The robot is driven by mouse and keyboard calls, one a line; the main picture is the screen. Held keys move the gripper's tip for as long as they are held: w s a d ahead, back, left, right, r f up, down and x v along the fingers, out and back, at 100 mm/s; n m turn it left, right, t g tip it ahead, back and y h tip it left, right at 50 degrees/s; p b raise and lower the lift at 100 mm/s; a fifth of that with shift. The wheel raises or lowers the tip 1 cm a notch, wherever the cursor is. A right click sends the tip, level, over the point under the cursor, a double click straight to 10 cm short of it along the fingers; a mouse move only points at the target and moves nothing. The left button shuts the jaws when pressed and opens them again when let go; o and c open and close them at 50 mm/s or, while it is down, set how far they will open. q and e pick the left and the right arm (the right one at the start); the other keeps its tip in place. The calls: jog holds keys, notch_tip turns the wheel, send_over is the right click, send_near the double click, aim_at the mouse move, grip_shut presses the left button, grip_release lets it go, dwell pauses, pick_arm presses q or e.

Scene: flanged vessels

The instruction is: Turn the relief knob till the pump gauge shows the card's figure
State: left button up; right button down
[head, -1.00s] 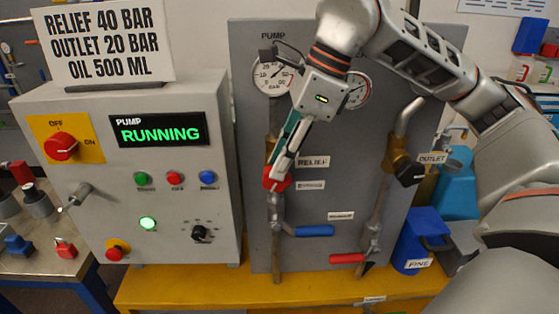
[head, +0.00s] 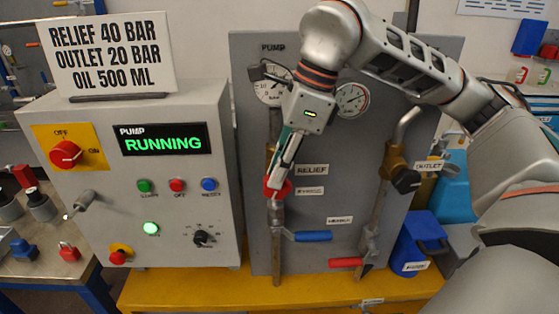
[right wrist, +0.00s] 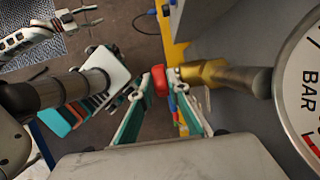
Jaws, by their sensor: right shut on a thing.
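The card (head: 108,55) reads RELIEF 40 BAR, OUTLET 20 BAR, OIL 500 ML. The pump gauge (head: 266,92) is at the panel's upper left, partly covered by my right arm; I cannot read its needle. My right gripper (head: 277,186) points down and is shut on the red relief knob (head: 284,189), left of the RELIEF label. In the right wrist view the red knob (right wrist: 160,79) sits between the fingertips, at the end of a brass valve body (right wrist: 205,74). My left gripper (right wrist: 92,15) shows small at that view's top left, fingers apart and empty.
The control box (head: 165,215) shows RUNNING on its display (head: 164,139). Below the knob are a blue lever (head: 313,236) and a red lever (head: 346,262). A second gauge (head: 352,99) and a black outlet knob (head: 406,181) are to the right. A blue container (head: 418,240) stands at lower right.

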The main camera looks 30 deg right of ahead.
jog(key=shift+w+r, duration=0.1)
pick_arm(q)
jog(key=shift+r, duration=0.35)
pick_arm(e)
jog(key=c, duration=2.2)
grip_release()
jog(key=v, duration=1.2)
